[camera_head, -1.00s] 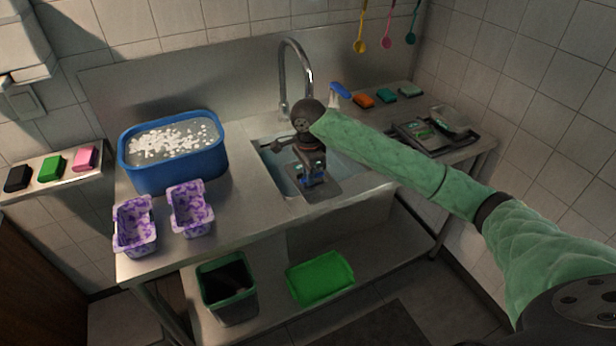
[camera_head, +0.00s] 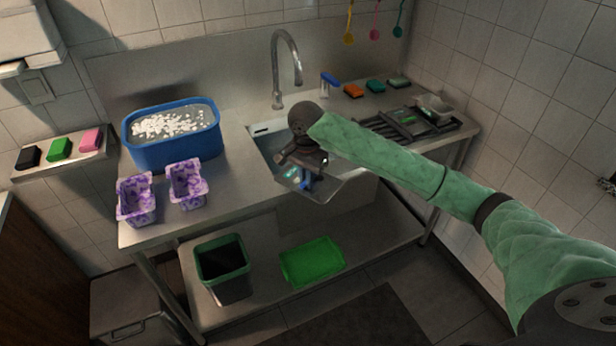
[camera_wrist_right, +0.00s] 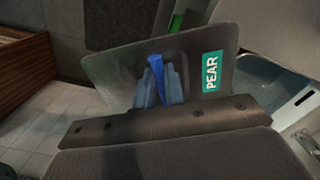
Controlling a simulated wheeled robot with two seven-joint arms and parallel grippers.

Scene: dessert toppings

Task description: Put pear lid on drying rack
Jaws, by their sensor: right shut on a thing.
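My right gripper (camera_head: 303,182) is shut on the pear lid (camera_head: 335,188), a clear grey sheet held tilted at the front edge of the sink. In the right wrist view the lid (camera_wrist_right: 115,75) shows a teal label reading PEAR, and the blue fingertips (camera_wrist_right: 158,85) are closed on it. The black drying rack (camera_head: 372,127) lies on the counter right of the sink, apart from the lid. My left gripper is not in view.
A clear item with a green label (camera_head: 406,118) and a clear tub (camera_head: 434,104) are on the rack's back part. The tap (camera_head: 299,68) stands behind the sink (camera_head: 262,138). A blue basin (camera_head: 180,153) and purple tubs (camera_head: 135,205) are at left.

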